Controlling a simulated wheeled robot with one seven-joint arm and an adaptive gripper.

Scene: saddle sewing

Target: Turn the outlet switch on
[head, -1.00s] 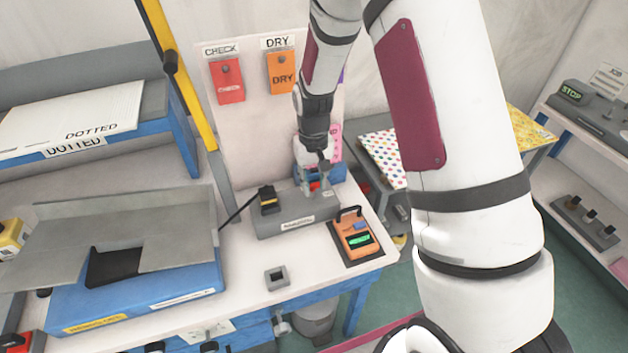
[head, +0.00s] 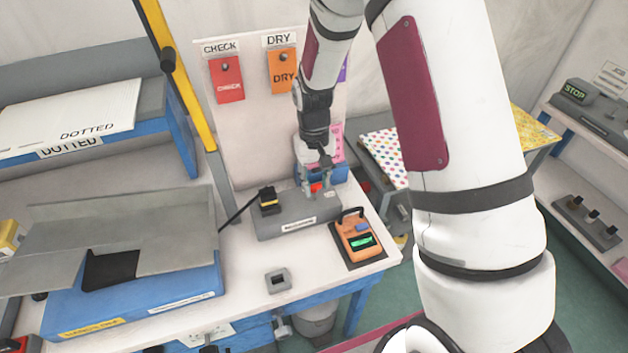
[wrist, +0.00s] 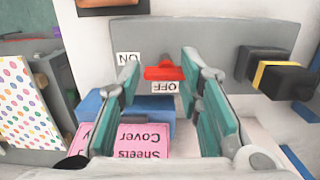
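The outlet is a grey box (head: 275,222) on the white table in the head view, and it also shows in the wrist view (wrist: 215,40). Its red switch (wrist: 165,72) lies beside the OFF label (wrist: 165,87), with the ON label (wrist: 128,58) to the left in the wrist view. In the head view the switch (head: 316,187) is partly hidden by my fingers. My gripper (head: 317,183) points down at the box. In the wrist view its teal fingers (wrist: 160,62) are apart with the switch showing between them. I cannot tell whether either finger touches it.
A black plug with a yellow band (wrist: 275,75) stands on the box beside the right finger in the wrist view. A pink "Sheets Cover" label on a blue holder (wrist: 150,115) is close below the fingers. An orange meter (head: 358,237) sits right of the box.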

